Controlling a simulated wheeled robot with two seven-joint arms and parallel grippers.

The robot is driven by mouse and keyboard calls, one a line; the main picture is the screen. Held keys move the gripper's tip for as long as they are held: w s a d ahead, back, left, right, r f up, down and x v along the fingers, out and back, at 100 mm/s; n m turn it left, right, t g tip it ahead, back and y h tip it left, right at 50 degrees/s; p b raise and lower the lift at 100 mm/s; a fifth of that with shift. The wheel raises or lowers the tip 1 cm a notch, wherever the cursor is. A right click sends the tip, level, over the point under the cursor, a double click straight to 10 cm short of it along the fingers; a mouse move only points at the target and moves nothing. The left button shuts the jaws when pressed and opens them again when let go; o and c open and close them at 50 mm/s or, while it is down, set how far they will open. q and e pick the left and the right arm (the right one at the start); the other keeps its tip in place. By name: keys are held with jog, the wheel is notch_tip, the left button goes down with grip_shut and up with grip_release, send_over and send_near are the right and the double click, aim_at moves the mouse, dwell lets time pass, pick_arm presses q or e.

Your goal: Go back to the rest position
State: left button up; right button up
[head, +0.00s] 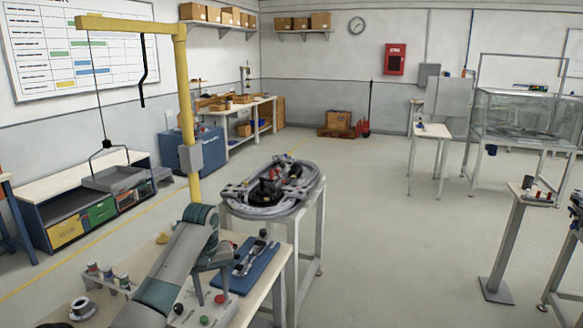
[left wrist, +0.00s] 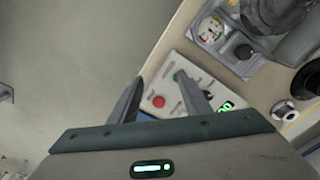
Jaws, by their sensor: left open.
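My left gripper (head: 211,292) points down over a grey control panel (head: 190,312) at the near end of the workbench (head: 240,312). Its two fingers are apart, with nothing held between them. In the left wrist view the left gripper (left wrist: 160,100) shows open over the panel, whose red button (left wrist: 158,101) lies between the fingers. I cannot tell whether a fingertip touches the panel. My left arm hides part of the bench. My right gripper is not in view.
An oval ring track (head: 300,195) stands on a white frame beyond the bench. A blue tray (head: 243,270) and spools (head: 83,308) lie on the bench. A yellow crane post (head: 187,120) rises behind. A slim pedestal (head: 503,250) stands at right; open floor (head: 400,260) lies between.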

pick_arm(q)
jog(key=s+d+f+m+t+h, duration=0.1)
jog(key=s+d+f+m+t, duration=0.2)
jog(key=s+f, duration=1.9)
jog(key=s+a+r+m, duration=0.2)
jog(key=s, duration=1.2)
jog(key=s+a+r+m, duration=0.1)
jog(key=s+a+r, duration=0.1)
jog(key=s, duration=1.2)
notch_tip(320, 180, down, 31)
jog(key=b, duration=0.4)
jog(key=s+a+f+g+y+b, duration=0.1)
jog(key=s+a+f+g+b, duration=0.1)
jog(key=s+f, duration=1.7)
notch_tip(320, 180, down, 4)
jog(key=shift+a+r+m+b, duration=0.1)
jog(key=shift+a+m+b, duration=0.2)
jog(key=shift+a+b, duration=0.55)
